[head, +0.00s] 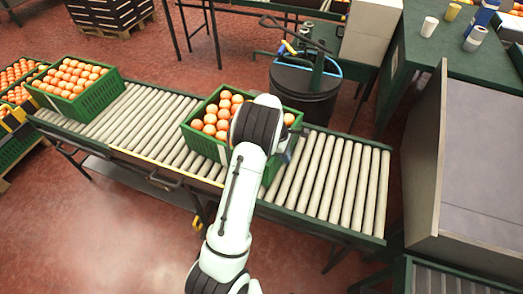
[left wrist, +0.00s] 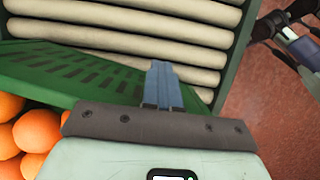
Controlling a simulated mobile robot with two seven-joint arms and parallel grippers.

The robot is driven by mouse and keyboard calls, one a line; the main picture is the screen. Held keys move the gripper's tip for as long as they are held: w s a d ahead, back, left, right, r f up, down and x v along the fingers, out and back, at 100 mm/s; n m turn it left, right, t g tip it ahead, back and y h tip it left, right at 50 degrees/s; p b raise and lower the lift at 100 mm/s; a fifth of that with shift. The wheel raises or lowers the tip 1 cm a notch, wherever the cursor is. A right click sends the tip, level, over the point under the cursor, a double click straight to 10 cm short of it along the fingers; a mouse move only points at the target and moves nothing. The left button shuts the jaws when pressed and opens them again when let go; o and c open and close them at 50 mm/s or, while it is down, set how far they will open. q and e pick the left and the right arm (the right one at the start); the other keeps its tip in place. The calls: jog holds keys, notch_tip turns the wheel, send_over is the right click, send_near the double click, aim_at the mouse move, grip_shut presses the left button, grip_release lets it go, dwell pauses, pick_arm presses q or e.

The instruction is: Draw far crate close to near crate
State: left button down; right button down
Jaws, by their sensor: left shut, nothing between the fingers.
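Two green crates full of oranges stand on the roller conveyor (head: 330,185). One crate (head: 268,172) is near the middle, partly hidden behind my left arm. The other crate (head: 98,98) stands at the conveyor's left end, with bare rollers between the two. My left gripper (left wrist: 162,85) is shut and empty, at the right end of the middle crate. In the left wrist view its fingers overlap the crate's green slotted wall (left wrist: 75,75); I cannot tell whether they touch it. In the head view the fingertips are mostly hidden. My right gripper is not in view.
Bare rollers run to the right of the middle crate. A black bin (head: 305,90) stands behind the conveyor. A green table (head: 455,50) with cups and a large grey box (head: 480,160) are at the right. More orange crates (head: 18,75) stand at the far left.

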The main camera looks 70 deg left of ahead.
pick_arm(q)
jog(key=s+a+b, duration=0.1)
jog(key=s+a, duration=0.5)
jog(key=s, duration=0.1)
jog(key=shift+s, duration=0.15)
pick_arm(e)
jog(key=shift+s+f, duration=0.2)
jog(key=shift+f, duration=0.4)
pick_arm(q)
jog(key=shift+w+d+r+p, duration=0.1)
jog(key=shift+w+d+p, duration=0.35)
jog(key=shift+w+d, duration=0.45)
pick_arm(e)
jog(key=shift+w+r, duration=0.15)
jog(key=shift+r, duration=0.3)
